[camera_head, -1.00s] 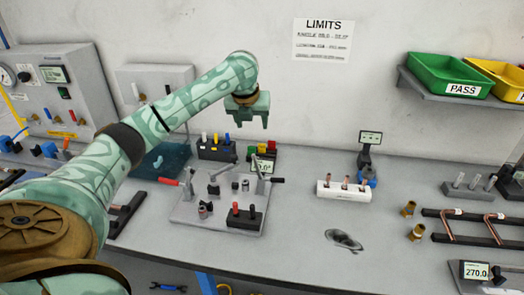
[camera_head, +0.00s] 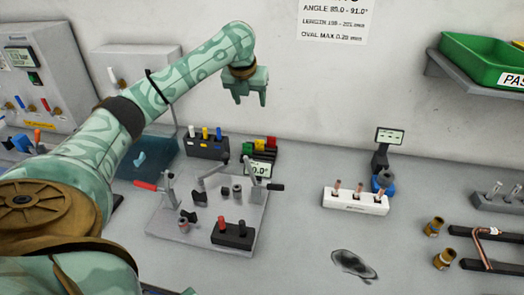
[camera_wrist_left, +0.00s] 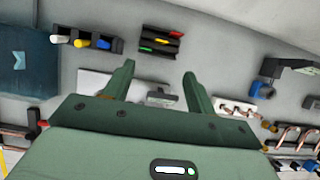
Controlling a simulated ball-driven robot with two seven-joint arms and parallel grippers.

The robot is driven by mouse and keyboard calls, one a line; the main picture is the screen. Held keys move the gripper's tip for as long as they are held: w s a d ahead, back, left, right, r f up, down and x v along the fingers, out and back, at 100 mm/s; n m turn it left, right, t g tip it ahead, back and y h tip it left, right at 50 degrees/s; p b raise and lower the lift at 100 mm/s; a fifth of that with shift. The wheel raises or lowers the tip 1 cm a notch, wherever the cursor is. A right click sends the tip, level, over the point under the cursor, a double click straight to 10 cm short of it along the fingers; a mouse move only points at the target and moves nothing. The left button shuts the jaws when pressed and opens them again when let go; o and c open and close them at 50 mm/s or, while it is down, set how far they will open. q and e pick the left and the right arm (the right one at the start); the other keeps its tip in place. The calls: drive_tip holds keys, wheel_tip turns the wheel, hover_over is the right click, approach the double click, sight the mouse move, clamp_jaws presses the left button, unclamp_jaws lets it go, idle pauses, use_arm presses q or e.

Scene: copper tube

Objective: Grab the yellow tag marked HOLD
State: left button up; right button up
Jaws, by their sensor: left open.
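A dark rack holds green, yellow and red tags at the back of the bench in the head view. The yellow tag (camera_head: 260,146) is in the middle, between green and red; its lettering is too small to read. The rack also shows in the left wrist view, with the yellow tag (camera_wrist_left: 163,41) between red and green. My left gripper (camera_head: 250,97) is open and empty, apart from the tags and above the rack in the head picture. In the wrist view, its open fingers (camera_wrist_left: 159,70) show below the rack. My right gripper is not in view.
A black holder (camera_head: 207,149) with white, yellow and blue handles stands left of the tag rack. A grey fixture plate (camera_head: 165,222) with clamps lies in front. A white block (camera_head: 355,204) with copper pieces is to the right. Bare bench lies between plate and block.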

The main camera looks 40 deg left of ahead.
use_arm(q)
drive_tip(key=b, duration=0.4)
approach(259, 141)
drive_tip(key=b+x, duration=0.4)
drive_tip(key=x, duration=0.1)
drive_tip(key=shift+s+a+b, duration=0.15)
drive_tip(key=shift+s+b, duration=0.1)
drive_tip(key=shift+b, duration=0.1)
drive_tip(key=shift+w+a+f, duration=0.1)
drive_tip(key=shift+w+f, duration=0.1)
drive_tip(key=shift+f, duration=0.25)
drive_tip(key=b+x, duration=0.3)
drive_tip(key=x, duration=0.2)
drive_tip(key=shift+w+d+b, duration=0.2)
drive_tip(key=shift+w+b, duration=0.05)
drive_tip(key=shift+b, duration=0.1)
drive_tip(key=shift+s+r, duration=0.1)
drive_tip(key=shift+r, duration=0.15)
drive_tip(key=c, duration=1)
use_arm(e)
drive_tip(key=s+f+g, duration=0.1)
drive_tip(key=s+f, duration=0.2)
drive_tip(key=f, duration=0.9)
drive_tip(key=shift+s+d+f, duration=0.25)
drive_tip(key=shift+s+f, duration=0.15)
